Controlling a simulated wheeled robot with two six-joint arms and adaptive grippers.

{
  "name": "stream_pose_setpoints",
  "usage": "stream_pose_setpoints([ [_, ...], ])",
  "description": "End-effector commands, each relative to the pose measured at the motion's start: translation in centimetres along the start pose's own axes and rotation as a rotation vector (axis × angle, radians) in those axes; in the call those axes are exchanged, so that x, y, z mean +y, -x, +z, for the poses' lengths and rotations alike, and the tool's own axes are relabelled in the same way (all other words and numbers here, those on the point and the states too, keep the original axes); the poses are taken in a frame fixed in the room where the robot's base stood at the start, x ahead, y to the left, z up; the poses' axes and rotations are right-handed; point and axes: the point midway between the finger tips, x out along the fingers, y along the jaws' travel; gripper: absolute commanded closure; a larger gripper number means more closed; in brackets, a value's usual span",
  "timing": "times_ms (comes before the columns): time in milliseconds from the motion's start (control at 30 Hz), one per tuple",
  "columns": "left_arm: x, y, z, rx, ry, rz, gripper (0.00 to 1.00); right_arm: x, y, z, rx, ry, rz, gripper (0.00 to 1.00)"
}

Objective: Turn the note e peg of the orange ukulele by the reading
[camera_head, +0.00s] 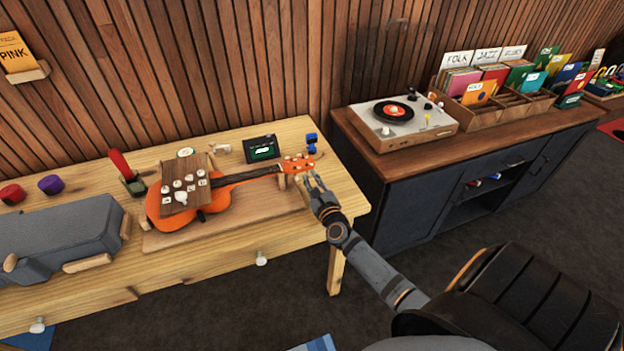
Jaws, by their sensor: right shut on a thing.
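The orange ukulele (224,199) lies on a wooden board on the workbench, with its headstock (296,165) at the right end. My right gripper (309,178) is at the near side of the headstock. It is shut on a tuning peg there. The peg is mostly hidden by the fingers, and I cannot read its note. A small dark tuner (262,148) with a green lit screen stands behind the neck; its reading is too small to make out. My left gripper is not in view.
A brown panel with pale pegs (175,192) covers part of the ukulele's body. A grey case (60,238) lies at the left of the workbench (220,262). A record player (398,118) and record crates stand on the dark cabinet to the right. Dark floor lies between.

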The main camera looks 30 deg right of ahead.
Motion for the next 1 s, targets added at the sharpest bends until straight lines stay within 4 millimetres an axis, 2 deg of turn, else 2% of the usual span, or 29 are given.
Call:
stream_pose_setpoints([
  [600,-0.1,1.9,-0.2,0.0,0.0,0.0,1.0,0.0,0.0,0.0,0.002,0.562,0.001,1.0],
  [1000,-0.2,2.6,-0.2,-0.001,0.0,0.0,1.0,0.1,0.0,-0.1,0.002,0.781,0.001,1.0],
])
